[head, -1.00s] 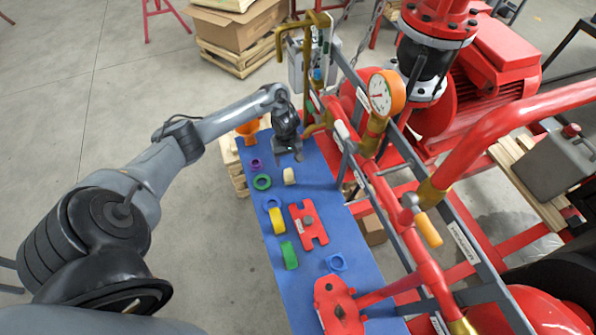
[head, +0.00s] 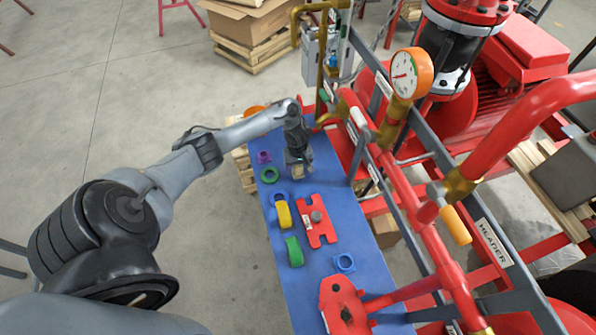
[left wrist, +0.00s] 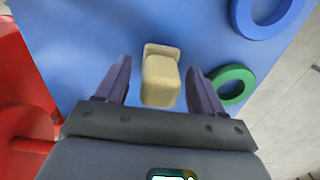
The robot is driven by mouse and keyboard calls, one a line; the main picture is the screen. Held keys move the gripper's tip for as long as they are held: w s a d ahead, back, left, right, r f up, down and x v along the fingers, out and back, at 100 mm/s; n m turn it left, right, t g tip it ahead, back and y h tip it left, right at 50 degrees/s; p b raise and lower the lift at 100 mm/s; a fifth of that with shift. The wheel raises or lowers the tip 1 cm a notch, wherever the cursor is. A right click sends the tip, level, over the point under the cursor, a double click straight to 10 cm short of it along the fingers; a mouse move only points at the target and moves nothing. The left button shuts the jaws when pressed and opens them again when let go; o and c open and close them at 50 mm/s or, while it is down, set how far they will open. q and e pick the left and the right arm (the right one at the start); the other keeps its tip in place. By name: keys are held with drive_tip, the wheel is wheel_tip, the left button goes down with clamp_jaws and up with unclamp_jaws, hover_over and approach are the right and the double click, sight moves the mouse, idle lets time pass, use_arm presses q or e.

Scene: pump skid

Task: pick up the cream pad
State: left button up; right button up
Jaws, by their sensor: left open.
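The cream pad (left wrist: 160,80) lies on the blue mat, and in the left wrist view it sits between and slightly beyond the two fingers. In the head view the pad (head: 298,171) is mostly hidden under my left gripper (head: 298,164). My left gripper also shows in the left wrist view (left wrist: 159,85), open, with a finger on each side of the pad and a gap on both sides. My right gripper is not in view.
The blue mat (head: 339,213) also bears a green ring (head: 270,168), a purple ring (head: 264,156), a blue ring (head: 270,199), a yellow piece (head: 283,215), a green block (head: 294,251) and a red plate (head: 309,222). Red pipework with a gauge (head: 411,73) stands on the right.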

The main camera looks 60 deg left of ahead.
use_arm(q)
drive_tip(key=shift+f, duration=0.25)
drive_tip(key=shift+c, duration=0.3)
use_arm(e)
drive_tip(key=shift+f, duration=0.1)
use_arm(q)
drive_tip(key=c, duration=1)
drive_tip(key=shift+o, duration=0.2)
drive_tip(key=shift+r, duration=0.1)
